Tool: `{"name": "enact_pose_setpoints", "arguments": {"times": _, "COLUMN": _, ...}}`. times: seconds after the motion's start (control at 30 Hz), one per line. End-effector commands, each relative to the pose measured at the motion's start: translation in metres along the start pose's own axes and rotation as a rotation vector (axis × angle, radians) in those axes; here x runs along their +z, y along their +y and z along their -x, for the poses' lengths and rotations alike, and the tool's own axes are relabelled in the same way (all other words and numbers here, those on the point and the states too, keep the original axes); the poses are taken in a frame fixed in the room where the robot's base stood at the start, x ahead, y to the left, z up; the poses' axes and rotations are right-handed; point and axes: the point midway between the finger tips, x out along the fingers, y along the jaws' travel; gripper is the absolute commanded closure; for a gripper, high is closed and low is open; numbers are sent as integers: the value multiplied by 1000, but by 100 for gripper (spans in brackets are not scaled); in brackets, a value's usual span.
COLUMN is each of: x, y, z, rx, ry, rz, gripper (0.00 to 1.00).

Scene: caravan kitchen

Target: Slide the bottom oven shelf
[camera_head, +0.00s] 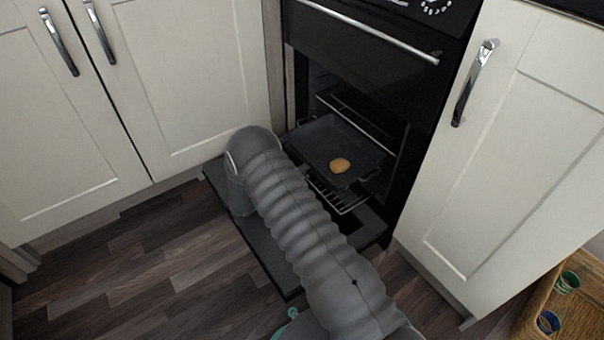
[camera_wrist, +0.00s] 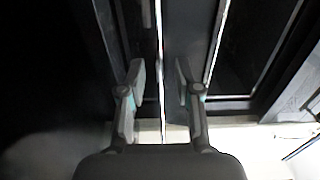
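The oven (camera_head: 365,60) has its lower door (camera_head: 262,232) folded down flat. The bottom oven shelf, a wire rack (camera_head: 343,201), juts partly out over the door, below a dark tray (camera_head: 318,146). My arm covers part of the door and may hide some of the shelf. My gripper is hidden behind the arm in the head view. In the wrist view my gripper (camera_wrist: 160,76) is open, its fingers on either side of a thin bright bar (camera_wrist: 160,38), with a gap on each side. I cannot tell for sure whether this bar is the shelf's edge.
A round bun (camera_head: 340,165) lies on the tray. An upper wire rack (camera_head: 362,122) is above it. White cupboards (camera_head: 185,75) and (camera_head: 510,150) flank the oven. A wooden crate (camera_head: 572,305) is at bottom right. Wooden floor (camera_head: 130,265) is clear at left.

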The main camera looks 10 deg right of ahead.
Motion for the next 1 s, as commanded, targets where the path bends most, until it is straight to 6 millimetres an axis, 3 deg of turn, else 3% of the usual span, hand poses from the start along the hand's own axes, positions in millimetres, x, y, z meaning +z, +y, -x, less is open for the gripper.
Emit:
{"name": "enact_pose_setpoints", "arguments": {"times": 0.17, "x": 0, "y": 0, "z": 0, "rx": 0, "ry": 0, "rz": 0, "gripper": 67}}
{"name": "enact_pose_setpoints", "arguments": {"times": 0.3, "x": 0, "y": 0, "z": 0, "rx": 0, "ry": 1, "rz": 0, "gripper": 99}}
{"name": "enact_pose_setpoints", "arguments": {"times": 0.73, "x": -1, "y": 0, "z": -6, "rx": 0, "ry": 3, "rz": 0, "gripper": 100}}
{"name": "enact_pose_setpoints", "arguments": {"times": 1.0, "x": -1, "y": 1, "z": -46, "rx": 1, "ry": 4, "rz": -1, "gripper": 100}}
